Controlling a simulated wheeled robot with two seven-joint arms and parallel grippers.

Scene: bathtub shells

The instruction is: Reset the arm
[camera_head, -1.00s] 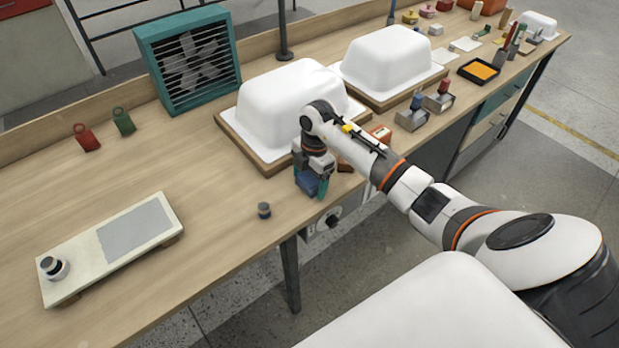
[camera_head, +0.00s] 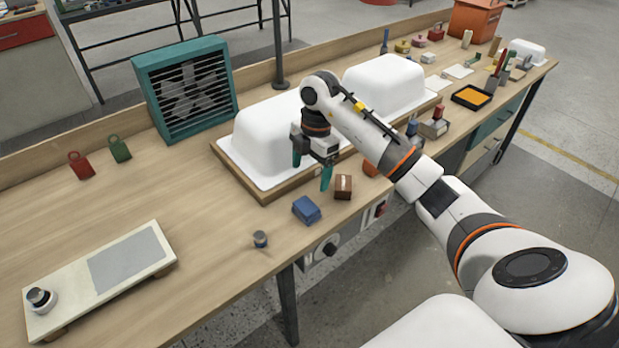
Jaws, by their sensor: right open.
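My right gripper (camera_head: 312,174) is open and empty. Its teal fingers hang down in front of the nearer white bathtub shell (camera_head: 262,140), above the table's front part. My right arm comes in from the lower right and bends down at the wrist. A blue block (camera_head: 306,210) lies on the table near the front edge, below the gripper and apart from it. A brown block (camera_head: 343,187) lies just right of the blue one. My left gripper does not show.
The wooden table (camera_head: 190,230) has clear room at its middle left. A teal fan box (camera_head: 187,90) stands behind. A second white shell (camera_head: 384,82) is farther right. A small dark knob (camera_head: 260,239) and a pale board (camera_head: 98,280) are at the front left.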

